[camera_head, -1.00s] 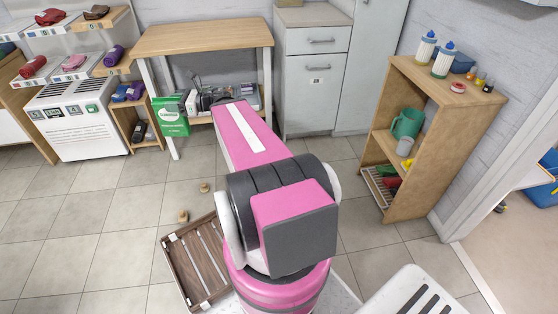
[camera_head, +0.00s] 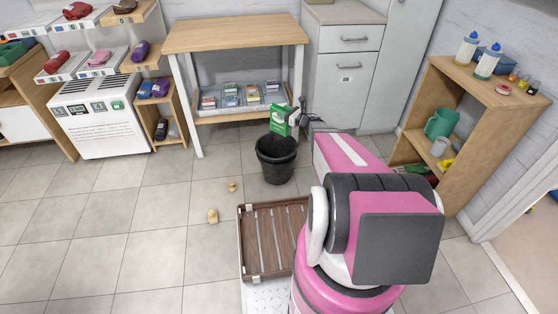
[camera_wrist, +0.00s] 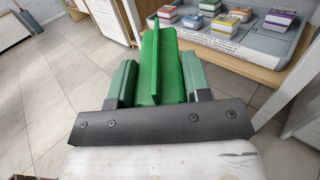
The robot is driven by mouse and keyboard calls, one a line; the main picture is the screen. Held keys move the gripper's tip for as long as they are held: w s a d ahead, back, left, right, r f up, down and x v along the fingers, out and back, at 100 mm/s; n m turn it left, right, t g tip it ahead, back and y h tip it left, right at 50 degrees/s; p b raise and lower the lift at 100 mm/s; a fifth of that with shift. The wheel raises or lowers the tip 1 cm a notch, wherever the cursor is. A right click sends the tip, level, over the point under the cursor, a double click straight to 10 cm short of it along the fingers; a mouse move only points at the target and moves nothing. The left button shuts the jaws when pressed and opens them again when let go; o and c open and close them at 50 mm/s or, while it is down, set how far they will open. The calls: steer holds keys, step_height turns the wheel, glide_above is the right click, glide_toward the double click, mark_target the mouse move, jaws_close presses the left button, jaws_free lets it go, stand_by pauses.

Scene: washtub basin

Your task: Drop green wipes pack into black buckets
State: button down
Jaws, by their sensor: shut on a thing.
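The green wipes pack (camera_head: 280,120) is held upright in my gripper (camera_head: 299,117), and it also shows in the wrist view (camera_wrist: 170,72) between the two fingers. My gripper is shut on it. One black bucket (camera_head: 277,165) stands on the floor in front of the wooden table. In the head view the pack appears just above the bucket's rim, toward its back right side. I cannot tell exactly how much of the pack is over the opening. The bucket is not seen in the wrist view.
A wooden table (camera_head: 235,35) stands behind the bucket, its lower shelf holding a grey tray (camera_head: 240,99) of small boxes. A brown slatted crate (camera_head: 270,240) lies nearer me. Two small tan pieces (camera_head: 213,215) lie on the floor. A wooden shelf (camera_head: 500,92) stands at right. The floor at left is clear.

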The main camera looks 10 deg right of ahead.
steer(key=w+f, duration=0.2)
steer(key=f, duration=0.7)
steer(key=w+f+h, duration=0.1)
steer(key=w+f, duration=0.2)
steer(key=f, duration=0.6)
steer(key=shift+a+f+m+t, duration=0.2)
steer(key=shift+a+m+t, duration=0.1)
steer(key=shift+m, duration=0.1)
steer(key=shift+c, duration=2.4)
jaws_free()
steer(key=shift+s+d, duration=0.1)
steer(key=shift+d, duration=0.05)
steer(key=v, duration=1)
steer(key=shift+s, duration=0.25)
steer(key=shift+d, duration=0.1)
steer(key=shift+r, duration=0.1)
